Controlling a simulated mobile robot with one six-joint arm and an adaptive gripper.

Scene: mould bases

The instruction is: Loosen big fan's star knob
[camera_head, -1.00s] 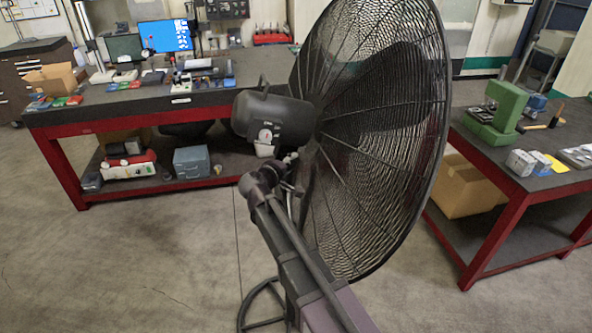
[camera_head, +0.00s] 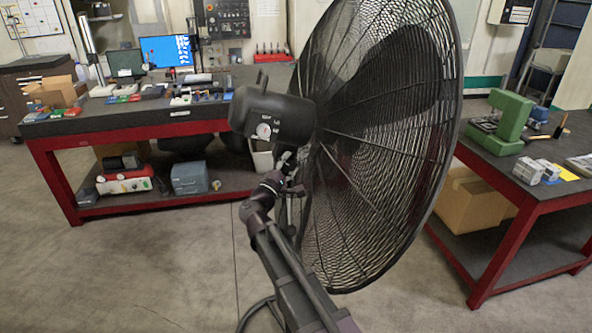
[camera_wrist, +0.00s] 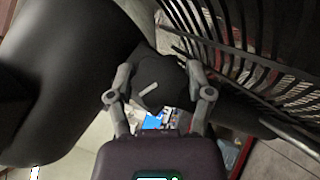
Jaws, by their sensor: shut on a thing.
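The big fan (camera_head: 400,180) stands close in front of me, seen from its side and back, with a round dark wire cage on the right. Its black motor housing (camera_head: 285,119) is on the left and fills the upper left of the wrist view (camera_wrist: 70,65). My gripper (camera_head: 285,163) is just below the housing, behind the cage. In the wrist view, my gripper (camera_wrist: 160,76) is shut on the dark star knob (camera_wrist: 157,88), one finger on each side. The knob carries a pale mark.
The cage wires pass close to the gripper's right. A red-framed workbench (camera_head: 110,134) with a monitor (camera_head: 166,51) stands behind on the left. Another red-framed bench (camera_head: 548,187) with a green machine (camera_head: 507,125) stands on the right. Grey floor is clear at the lower left.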

